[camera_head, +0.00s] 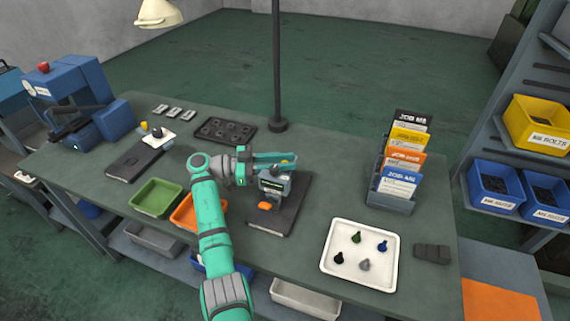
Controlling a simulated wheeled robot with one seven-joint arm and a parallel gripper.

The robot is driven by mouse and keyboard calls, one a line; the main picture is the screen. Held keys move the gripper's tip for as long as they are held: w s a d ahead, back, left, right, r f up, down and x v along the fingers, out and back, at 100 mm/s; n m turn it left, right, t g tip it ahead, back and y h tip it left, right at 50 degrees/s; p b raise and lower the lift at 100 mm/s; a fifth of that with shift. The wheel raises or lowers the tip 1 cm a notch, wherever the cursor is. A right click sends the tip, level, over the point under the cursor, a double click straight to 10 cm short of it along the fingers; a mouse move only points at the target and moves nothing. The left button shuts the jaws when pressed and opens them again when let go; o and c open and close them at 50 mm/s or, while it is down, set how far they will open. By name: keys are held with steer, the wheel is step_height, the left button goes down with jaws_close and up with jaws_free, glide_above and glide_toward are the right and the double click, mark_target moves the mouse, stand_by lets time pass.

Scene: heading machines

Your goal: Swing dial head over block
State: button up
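A digital dial head (273,184) with a small display stands on a dark flat base plate (293,208) near the middle of the bench. A small orange piece (265,206) sits low at the front of this gauge; I cannot tell whether it is part of it. My gripper (288,161) is level, pointing right, just above and behind the dial head. Its fingers overlap the top of the gauge in the picture, so contact and any grip are unclear. I cannot pick out the block for certain; my arm and the gauge hide part of the plate.
A green tray (156,198) and an orange tray (185,213) lie left of the gauge. A white tray (360,255) with several small parts and a card rack (391,190) stand right. A dark post (277,70) rises behind. A second dark plate (135,160) lies left.

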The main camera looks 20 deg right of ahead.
steer(key=s+a+r, duration=0.3)
steer(key=s+r, duration=0.9)
steer(key=s, duration=0.1)
steer(key=shift+s, duration=0.35)
